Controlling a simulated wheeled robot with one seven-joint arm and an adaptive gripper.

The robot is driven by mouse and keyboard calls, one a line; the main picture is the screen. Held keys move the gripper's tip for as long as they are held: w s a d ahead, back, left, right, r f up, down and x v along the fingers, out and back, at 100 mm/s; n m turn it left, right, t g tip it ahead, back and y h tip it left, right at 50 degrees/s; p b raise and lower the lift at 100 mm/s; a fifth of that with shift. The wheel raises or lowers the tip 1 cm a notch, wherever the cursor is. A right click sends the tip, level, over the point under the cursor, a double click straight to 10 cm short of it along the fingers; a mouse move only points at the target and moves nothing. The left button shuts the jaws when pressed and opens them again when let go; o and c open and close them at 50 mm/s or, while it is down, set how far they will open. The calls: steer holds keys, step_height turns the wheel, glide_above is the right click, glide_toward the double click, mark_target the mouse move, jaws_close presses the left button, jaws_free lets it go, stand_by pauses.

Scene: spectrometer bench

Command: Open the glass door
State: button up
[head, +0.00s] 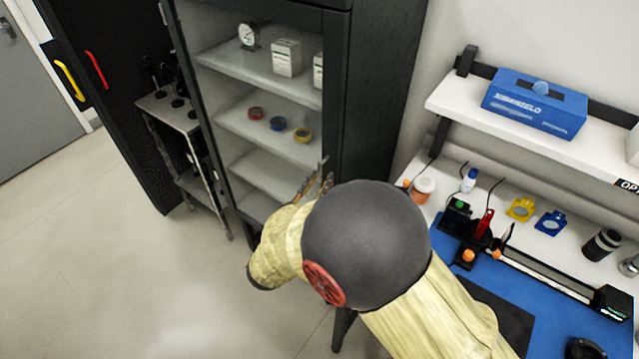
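The glass door (225,150) is a tall pane in a dark frame on the front of a black cabinet (375,90). It looks closed, with the shelves showing through it, though the pane itself is hard to make out. A small bar that may be its handle (163,13) shows at the upper left edge of the frame. My gripper (318,183) is in front of the cabinet's lower right front edge. Only its finger ends show; my arm hides the rest. I cannot tell its opening or whether it touches the door.
Cabinet shelves hold a gauge (249,35), white boxes (287,58) and tape rolls (277,123). A small metal stand (170,112) is left of the cabinet. A workbench (455,195) with optical parts and a blue box (535,103) is at right. The floor (110,260) at left is clear.

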jaws_close()
stand_by(0.9)
